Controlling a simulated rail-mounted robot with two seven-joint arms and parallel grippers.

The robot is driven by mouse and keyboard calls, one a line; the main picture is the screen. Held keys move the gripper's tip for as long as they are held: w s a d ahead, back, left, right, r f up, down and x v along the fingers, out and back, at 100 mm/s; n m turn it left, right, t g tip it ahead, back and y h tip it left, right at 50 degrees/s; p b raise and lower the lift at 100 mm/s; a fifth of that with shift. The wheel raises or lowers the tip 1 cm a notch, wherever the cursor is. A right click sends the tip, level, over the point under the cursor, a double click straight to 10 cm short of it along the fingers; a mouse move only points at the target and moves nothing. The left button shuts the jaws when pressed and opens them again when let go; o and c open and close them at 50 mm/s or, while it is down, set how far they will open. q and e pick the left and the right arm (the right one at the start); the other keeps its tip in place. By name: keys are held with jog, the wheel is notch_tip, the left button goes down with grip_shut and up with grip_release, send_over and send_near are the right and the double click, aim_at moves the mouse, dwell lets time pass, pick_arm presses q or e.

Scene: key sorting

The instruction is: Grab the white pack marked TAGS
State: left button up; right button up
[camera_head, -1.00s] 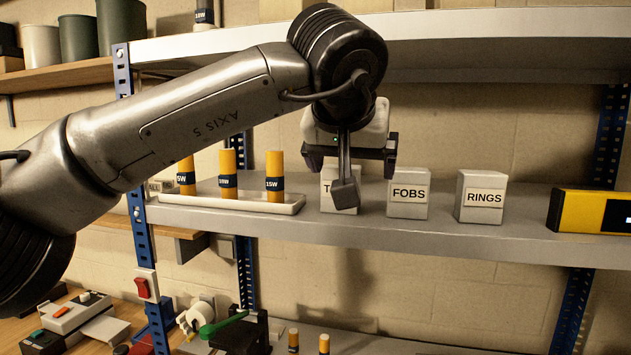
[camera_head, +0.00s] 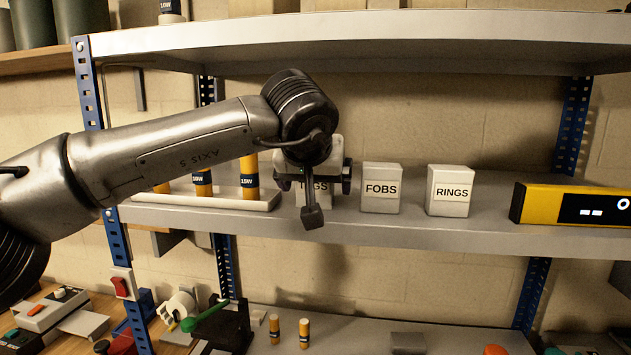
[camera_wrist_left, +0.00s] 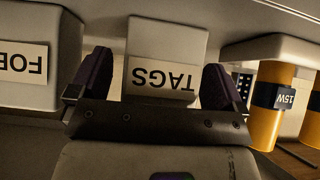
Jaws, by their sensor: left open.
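The white pack marked TAGS (camera_head: 314,197) stands on the middle shelf, left of the FOBS pack. In the head view it is mostly hidden behind my left gripper (camera_head: 312,183). In the left wrist view the TAGS pack (camera_wrist_left: 165,62) appears upside down, between the two dark fingers of my left gripper (camera_wrist_left: 160,82). The fingers are apart, one on each side of the pack, with a small gap visible near the left finger. My right gripper is not in view.
The white FOBS pack (camera_head: 381,190) and RINGS pack (camera_head: 450,192) stand to the right. A white tray (camera_head: 215,203) with yellow cylinders is on the left. A yellow device (camera_head: 570,205) lies at the far right. The upper shelf (camera_head: 400,45) overhangs.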

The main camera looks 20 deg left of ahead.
pick_arm(q)
jog(key=shift+c, duration=0.4)
jog(key=c, duration=0.9)
jog(key=shift+c, duration=0.5)
jog(key=shift+r, duration=0.2)
